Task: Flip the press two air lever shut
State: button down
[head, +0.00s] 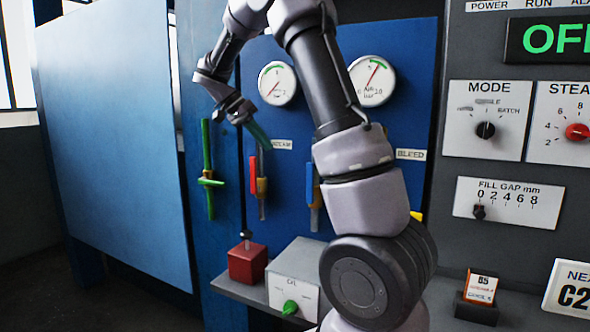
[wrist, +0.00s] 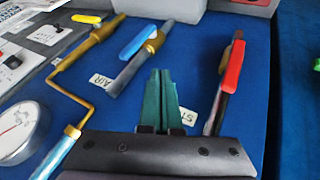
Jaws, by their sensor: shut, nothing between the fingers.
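The air lever has a blue handle (wrist: 137,42) on a brass valve, beside a label reading AIR (wrist: 103,80). The handle lies roughly along its pipe. In the head view the blue handle (head: 316,184) shows partly, beside my arm. My gripper (wrist: 160,76) is shut and empty, its green fingers pointing at the blue panel between the blue handle and the red steam handle (wrist: 229,66). The fingers appear apart from both handles. In the head view my gripper (head: 263,142) is above the red handle (head: 253,175). No press number is readable on this panel.
A yellow handle (wrist: 86,19) sits on the pipe left of the air valve in the wrist view. Two gauges (head: 277,83) (head: 372,81) are above the valves. A green-handled valve (head: 208,180), a red box (head: 248,262) and a white control box (head: 294,272) are nearby.

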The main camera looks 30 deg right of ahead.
send_near(310, 183)
jog(key=w+f, duration=0.4)
jog(key=w, duration=0.1)
jog(key=shift+s+d, duration=1.55)
jog(key=shift+s, duration=0.15)
jog(key=shift+d+r, duration=0.1)
